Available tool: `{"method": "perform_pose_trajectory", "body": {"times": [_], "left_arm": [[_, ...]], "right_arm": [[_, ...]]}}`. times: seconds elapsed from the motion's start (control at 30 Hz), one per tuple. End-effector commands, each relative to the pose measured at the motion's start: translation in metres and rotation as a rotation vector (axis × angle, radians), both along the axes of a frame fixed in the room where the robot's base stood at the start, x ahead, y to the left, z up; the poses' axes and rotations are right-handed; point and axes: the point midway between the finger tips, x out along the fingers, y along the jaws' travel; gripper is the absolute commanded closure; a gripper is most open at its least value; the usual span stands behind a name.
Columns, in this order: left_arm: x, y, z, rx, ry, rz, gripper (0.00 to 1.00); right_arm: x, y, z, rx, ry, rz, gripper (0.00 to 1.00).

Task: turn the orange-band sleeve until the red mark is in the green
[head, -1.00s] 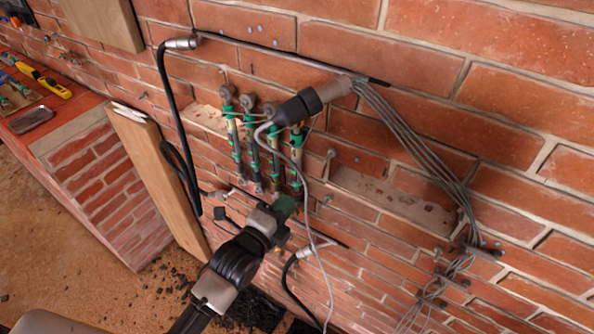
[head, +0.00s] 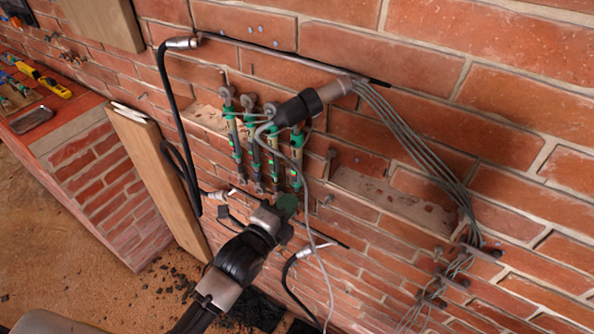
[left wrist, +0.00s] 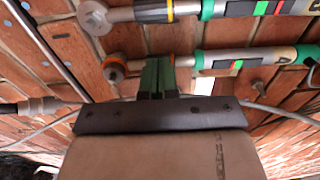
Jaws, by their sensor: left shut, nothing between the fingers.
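Several slim upright rods with green sleeves (head: 254,150) hang side by side on the brick wall. My left gripper (head: 287,204) is at the lower end of the rightmost rods, its green fingers shut and empty. In the left wrist view the fingers (left wrist: 158,76) are in front of a rod (left wrist: 215,58) with an orange ring (left wrist: 115,69) at its left end. They hide part of it; contact cannot be told. This rod has a small red and green window (left wrist: 236,65). A second rod above it has a yellow band (left wrist: 170,10) and green and red marks. My right gripper is out of view.
A black and grey cylinder (head: 310,101) with grey cables crosses the tops of the rods. A thin grey cable (head: 314,245) runs down beside my gripper. A black cable (head: 175,120) and a wooden board (head: 160,185) are to the left.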

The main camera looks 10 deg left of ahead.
Motion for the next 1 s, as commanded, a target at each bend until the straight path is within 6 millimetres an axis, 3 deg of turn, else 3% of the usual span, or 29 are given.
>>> {"method": "perform_pose_trajectory", "body": {"times": [1.0], "left_arm": [[-0.0076,-0.0079,0.0011,-0.001,0.000,0.000,1.00]], "right_arm": [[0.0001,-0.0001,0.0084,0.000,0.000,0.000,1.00]]}}
